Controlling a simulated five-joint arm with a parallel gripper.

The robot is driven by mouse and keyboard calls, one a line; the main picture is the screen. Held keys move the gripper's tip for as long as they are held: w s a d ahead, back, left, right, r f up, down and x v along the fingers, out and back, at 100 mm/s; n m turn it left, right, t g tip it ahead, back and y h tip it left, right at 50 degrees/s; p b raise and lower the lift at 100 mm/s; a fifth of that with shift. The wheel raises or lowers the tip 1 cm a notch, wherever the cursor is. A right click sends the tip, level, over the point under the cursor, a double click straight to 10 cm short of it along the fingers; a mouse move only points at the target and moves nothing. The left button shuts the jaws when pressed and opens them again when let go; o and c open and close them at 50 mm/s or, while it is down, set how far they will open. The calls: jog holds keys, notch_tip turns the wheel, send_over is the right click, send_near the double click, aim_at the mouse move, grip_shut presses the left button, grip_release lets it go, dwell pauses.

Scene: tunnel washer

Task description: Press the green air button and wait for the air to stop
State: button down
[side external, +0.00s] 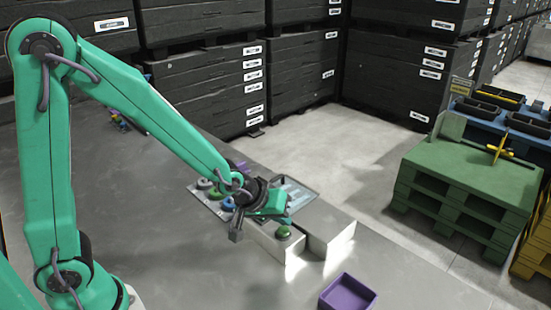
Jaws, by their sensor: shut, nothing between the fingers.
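A round green button (283,232) sits on top of a low white box (272,243) in the middle of the picture. My gripper (284,217) is at the end of the green arm, just behind and above this button. Its fingers are shut and empty. I cannot tell whether they touch the button or are a little apart from it. Whether the button is pressed in, and whether any air is blowing, does not show.
A grey panel (300,186) lies behind my gripper, with several coloured rings (206,183) at its left. A purple tray (348,291) is in front. A green pallet stand (470,180) is at right.

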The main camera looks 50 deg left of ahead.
aim_at(281, 231)
jog(key=shift+r, duration=0.15)
jog(key=shift+r, duration=2.4)
jog(key=s+a+r+m, duration=0.1)
jog(key=s+a+r, duration=0.2)
jog(key=s, duration=0.3)
jog(key=s+a+r+m+g+y, duration=0.1)
jog(key=s+a+r+m, duration=0.1)
jog(key=s, duration=0.4)
jog(key=s+a+r+m, duration=0.2)
jog(key=s+a+r, duration=0.2)
jog(key=s+r, duration=0.1)
jog(key=shift+s+a+r+g+y, duration=0.3)
jog(key=shift+s, duration=0.6)
